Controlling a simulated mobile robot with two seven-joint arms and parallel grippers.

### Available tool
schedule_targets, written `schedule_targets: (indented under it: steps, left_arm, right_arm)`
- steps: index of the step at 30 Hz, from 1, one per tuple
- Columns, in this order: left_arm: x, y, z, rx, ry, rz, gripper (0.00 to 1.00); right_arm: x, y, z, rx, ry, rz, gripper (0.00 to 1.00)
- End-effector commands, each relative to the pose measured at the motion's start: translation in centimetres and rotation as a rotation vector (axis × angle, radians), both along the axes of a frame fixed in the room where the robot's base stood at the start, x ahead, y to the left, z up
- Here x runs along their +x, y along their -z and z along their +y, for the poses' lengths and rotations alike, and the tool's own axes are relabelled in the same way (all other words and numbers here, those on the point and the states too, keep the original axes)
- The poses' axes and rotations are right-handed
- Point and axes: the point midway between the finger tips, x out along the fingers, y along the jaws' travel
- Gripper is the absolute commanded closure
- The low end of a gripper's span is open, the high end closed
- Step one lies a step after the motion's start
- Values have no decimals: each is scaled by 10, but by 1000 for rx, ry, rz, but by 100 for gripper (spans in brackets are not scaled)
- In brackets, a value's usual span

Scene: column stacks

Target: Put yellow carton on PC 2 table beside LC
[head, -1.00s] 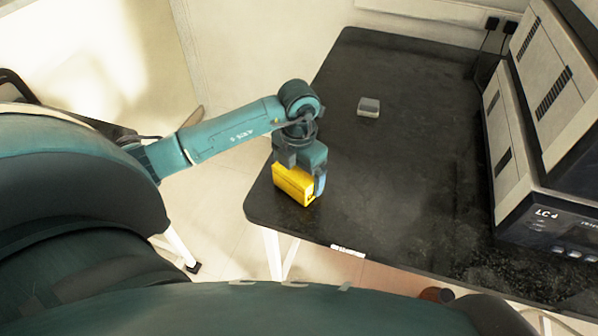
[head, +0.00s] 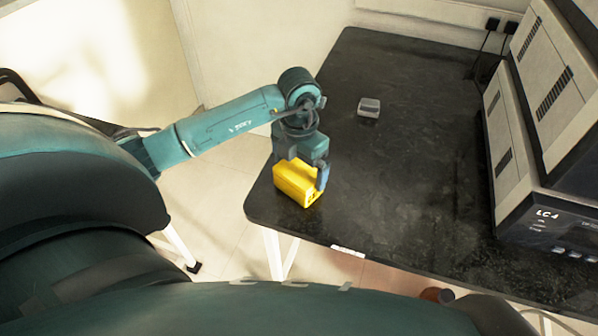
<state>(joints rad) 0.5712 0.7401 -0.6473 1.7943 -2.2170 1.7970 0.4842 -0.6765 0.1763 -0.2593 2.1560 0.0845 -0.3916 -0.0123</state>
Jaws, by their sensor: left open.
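The yellow carton (head: 297,186) sits on the black table (head: 400,190), near its front left corner. My left gripper (head: 308,170) is right above the carton, with its fingers open and their tips near the carton's top. One blue fingertip overlaps the carton's right end in the view, and I cannot tell whether it touches. The instrument stack labelled LC (head: 545,215) stands on the right side of the same table. My right gripper is not in view.
A small grey box (head: 369,107) lies toward the back of the table. A white label (head: 348,251) is on the front edge. Black plugs and cables (head: 490,28) are at the back wall. The middle of the table is clear.

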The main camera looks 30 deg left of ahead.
Motion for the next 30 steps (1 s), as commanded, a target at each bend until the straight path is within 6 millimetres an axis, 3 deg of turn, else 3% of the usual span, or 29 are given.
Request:
schedule_targets:
  steps: [6, 12, 18, 30]
  left_arm:
    - [1, -50, 0, 1, 1, -6, 0]
    - [1, -82, 0, 1, 0, -3, 0]
    - [0, -93, 0, 0, -1, 0, 0]
    - [0, -93, 0, 0, -1, 0, 0]
  right_arm:
    - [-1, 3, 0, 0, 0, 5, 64]
    - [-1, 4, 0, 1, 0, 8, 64]
    - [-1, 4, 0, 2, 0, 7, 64]
    - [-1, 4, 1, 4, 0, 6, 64]
